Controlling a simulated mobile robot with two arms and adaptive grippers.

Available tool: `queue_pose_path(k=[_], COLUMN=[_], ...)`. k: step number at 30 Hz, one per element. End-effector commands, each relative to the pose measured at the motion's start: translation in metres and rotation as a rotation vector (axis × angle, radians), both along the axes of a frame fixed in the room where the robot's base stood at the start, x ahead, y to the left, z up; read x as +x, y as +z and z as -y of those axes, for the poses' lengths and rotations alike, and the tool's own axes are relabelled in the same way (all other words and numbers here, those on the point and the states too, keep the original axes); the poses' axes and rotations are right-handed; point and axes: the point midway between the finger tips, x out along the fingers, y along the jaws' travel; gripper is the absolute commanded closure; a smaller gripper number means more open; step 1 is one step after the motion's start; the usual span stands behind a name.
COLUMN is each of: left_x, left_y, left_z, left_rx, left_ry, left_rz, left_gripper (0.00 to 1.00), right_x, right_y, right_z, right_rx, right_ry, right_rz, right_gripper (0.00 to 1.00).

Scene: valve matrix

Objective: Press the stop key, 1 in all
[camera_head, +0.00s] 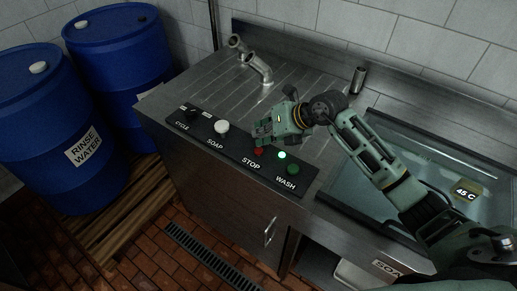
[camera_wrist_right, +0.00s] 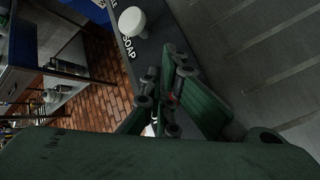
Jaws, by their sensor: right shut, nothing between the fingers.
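The red stop key (camera_head: 259,150) sits on the black control panel (camera_head: 229,155) above the STOP label, partly hidden by my right gripper. My right gripper (camera_head: 262,140) is shut and empty, with its fingertips right at the key. I cannot tell whether they touch it. In the right wrist view the shut fingers (camera_wrist_right: 165,95) point toward the panel, and only a faint reddish patch shows between them. My left gripper is not in view.
The panel also carries a black cycle knob (camera_head: 191,115), a white soap knob (camera_head: 222,127), a lit green lamp (camera_head: 282,155) and a dark green wash button (camera_head: 293,169). A metal faucet (camera_head: 258,68) stands behind. A water-filled sink (camera_head: 350,170) is at right, blue barrels (camera_head: 65,125) at left.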

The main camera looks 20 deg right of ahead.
Motion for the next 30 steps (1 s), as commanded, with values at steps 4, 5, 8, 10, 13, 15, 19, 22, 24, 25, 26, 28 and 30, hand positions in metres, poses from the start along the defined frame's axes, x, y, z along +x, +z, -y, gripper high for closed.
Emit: queue_pose_path(k=[4, 5, 8, 10, 13, 15, 19, 22, 24, 25, 26, 28, 30], left_x=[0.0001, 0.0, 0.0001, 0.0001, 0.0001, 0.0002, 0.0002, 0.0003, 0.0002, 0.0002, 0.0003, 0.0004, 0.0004], left_y=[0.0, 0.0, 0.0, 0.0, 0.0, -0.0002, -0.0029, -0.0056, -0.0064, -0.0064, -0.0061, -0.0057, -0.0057], left_z=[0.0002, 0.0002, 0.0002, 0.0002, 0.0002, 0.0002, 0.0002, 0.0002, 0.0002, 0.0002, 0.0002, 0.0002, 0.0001], left_rx=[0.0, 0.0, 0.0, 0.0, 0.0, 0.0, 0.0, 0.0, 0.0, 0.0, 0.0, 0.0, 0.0], left_ry=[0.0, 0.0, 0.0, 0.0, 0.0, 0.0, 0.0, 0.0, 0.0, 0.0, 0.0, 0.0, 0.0], left_rz=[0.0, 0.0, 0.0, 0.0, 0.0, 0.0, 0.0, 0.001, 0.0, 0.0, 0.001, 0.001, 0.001], left_gripper=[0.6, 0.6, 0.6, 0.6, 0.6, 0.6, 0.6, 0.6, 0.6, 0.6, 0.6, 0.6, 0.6], right_x=[0.0001, 0.0001, 0.0001, 0.0001, 0.0, 0.0, -0.0001, 0.0, 0.0001, 0.0001, 0.0001, 0.0001, 0.0001], right_y=[0.0001, 0.0001, 0.0001, 0.0001, 0.0001, -0.0002, -0.0037, -0.0075, -0.0086, -0.0086, -0.0084, -0.008, -0.008], right_z=[0.0, 0.0, -0.0001, -0.0001, -0.0001, 0.0, 0.0, 0.0002, 0.0001, 0.0, 0.0, -0.0001, -0.0001], right_rx=[0.0, 0.0, 0.0, 0.0, 0.0, 0.0, 0.0, 0.0, 0.0, 0.0, 0.0, 0.0, 0.0], right_ry=[0.0, 0.0, 0.0, 0.0, 0.0, 0.0, 0.0, 0.0, -0.001, -0.001, -0.001, -0.001, -0.001], right_rz=[0.0, 0.0, 0.0, 0.0, 0.0, 0.0, 0.0, 0.0, 0.001, 0.001, 0.001, 0.001, 0.001], right_gripper=[1.0, 1.0, 1.0, 1.0, 1.0, 1.0, 1.0, 1.0, 1.0, 1.0, 1.0, 1.0, 1.0])
